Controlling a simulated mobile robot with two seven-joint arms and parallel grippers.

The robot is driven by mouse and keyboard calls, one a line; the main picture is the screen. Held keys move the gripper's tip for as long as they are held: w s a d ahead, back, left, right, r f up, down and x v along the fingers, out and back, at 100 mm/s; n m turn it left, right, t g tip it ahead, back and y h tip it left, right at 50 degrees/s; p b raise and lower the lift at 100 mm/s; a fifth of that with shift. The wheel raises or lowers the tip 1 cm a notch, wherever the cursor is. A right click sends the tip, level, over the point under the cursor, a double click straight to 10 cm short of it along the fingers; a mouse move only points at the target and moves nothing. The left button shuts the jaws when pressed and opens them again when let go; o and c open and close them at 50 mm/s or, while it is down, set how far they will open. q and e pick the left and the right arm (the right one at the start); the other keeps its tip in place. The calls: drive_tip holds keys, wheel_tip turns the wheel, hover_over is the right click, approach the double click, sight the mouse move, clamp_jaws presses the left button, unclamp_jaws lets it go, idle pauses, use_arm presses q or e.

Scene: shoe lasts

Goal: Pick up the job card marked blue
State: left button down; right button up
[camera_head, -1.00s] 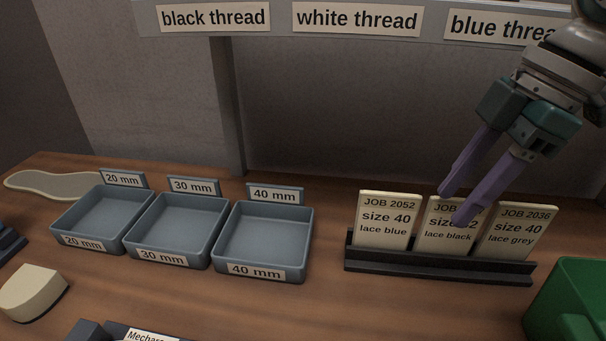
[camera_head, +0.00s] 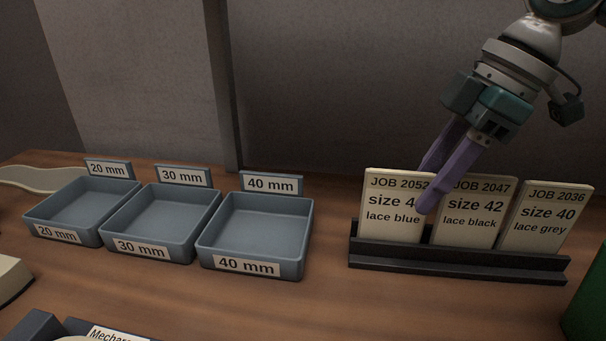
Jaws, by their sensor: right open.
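The job card marked "JOB 2052, size 40, lace blue" (camera_head: 388,225) stands in the left place of a dark card rack (camera_head: 455,262). My right gripper (camera_head: 425,190) has purple fingers and is open. Its fingers reach down at the top right of the blue card and cover part of its lettering. I cannot tell whether they touch it. The card "JOB 2047, size 42, lace black" (camera_head: 470,215) stands in the middle, and the card "JOB 2036, size 40, lace grey" (camera_head: 545,222) on the right. My left gripper is not in view.
Left of the rack stand three blue-grey trays marked 20 mm (camera_head: 80,233), 30 mm (camera_head: 145,250) and 40 mm (camera_head: 250,266). A green container (camera_head: 588,300) is at the right edge. A pale flat shape (camera_head: 40,178) lies back left. Bare wood lies before the rack.

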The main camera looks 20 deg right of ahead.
sight(387, 197)
drive_tip(key=w+a, duration=0.2)
drive_tip(key=a, duration=0.1)
drive_tip(key=shift+r, duration=0.15)
drive_tip(key=shift+x, duration=1.55)
drive_tip(key=shift+s, duration=0.1)
drive_tip(key=shift+c, duration=0.2)
clamp_jaws()
